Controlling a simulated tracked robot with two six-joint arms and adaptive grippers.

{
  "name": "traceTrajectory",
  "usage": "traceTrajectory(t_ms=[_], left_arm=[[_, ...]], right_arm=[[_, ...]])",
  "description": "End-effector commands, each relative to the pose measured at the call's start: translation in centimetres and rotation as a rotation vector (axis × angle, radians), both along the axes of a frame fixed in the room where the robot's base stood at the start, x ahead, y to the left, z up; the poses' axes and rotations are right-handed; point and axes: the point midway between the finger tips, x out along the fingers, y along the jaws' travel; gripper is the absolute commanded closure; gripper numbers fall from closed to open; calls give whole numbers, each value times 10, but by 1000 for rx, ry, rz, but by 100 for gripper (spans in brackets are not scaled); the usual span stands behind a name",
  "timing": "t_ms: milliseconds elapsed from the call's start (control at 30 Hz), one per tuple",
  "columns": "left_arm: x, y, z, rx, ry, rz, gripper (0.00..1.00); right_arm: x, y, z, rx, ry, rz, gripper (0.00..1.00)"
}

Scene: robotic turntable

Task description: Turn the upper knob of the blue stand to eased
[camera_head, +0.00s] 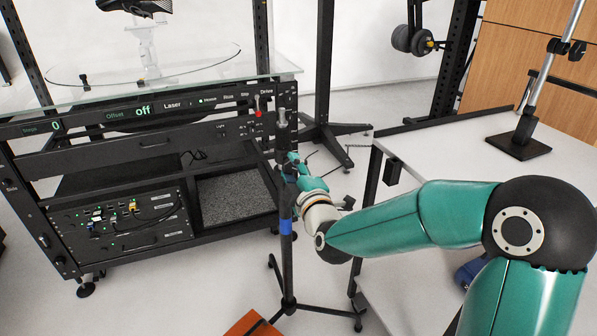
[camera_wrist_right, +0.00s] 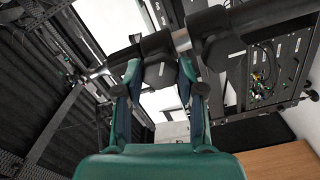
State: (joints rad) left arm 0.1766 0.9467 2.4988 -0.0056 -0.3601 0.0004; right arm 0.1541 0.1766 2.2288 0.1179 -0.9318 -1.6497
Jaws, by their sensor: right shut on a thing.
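The blue stand (camera_head: 286,228) is a dark upright pole with a blue band and tripod legs, standing in front of the rack's right end. My right gripper (camera_head: 292,168) reaches in from the right and is at the upper part of the pole. In the right wrist view, its two fingers (camera_wrist_right: 160,88) are closed around the upper knob (camera_wrist_right: 159,73), a dark blocky piece under the pole's collar. The head view hides most of this knob behind the gripper. My left gripper is in neither view.
A black rack (camera_head: 150,145) with a glass turntable top stands behind the stand on the left. A white table (camera_head: 420,150) is to the right, bearing another stand with a black base (camera_head: 518,146). An orange-brown block (camera_head: 252,325) lies low in front.

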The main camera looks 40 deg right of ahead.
Motion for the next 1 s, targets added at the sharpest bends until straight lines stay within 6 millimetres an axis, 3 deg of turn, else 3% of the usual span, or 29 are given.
traceTrajectory(t_ms=[500, 1000], left_arm=[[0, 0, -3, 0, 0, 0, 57], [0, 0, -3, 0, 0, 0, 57]], right_arm=[[0, 4, -6, -405, 121, 12, 96], [0, 4, -8, -518, 155, 15, 96]])
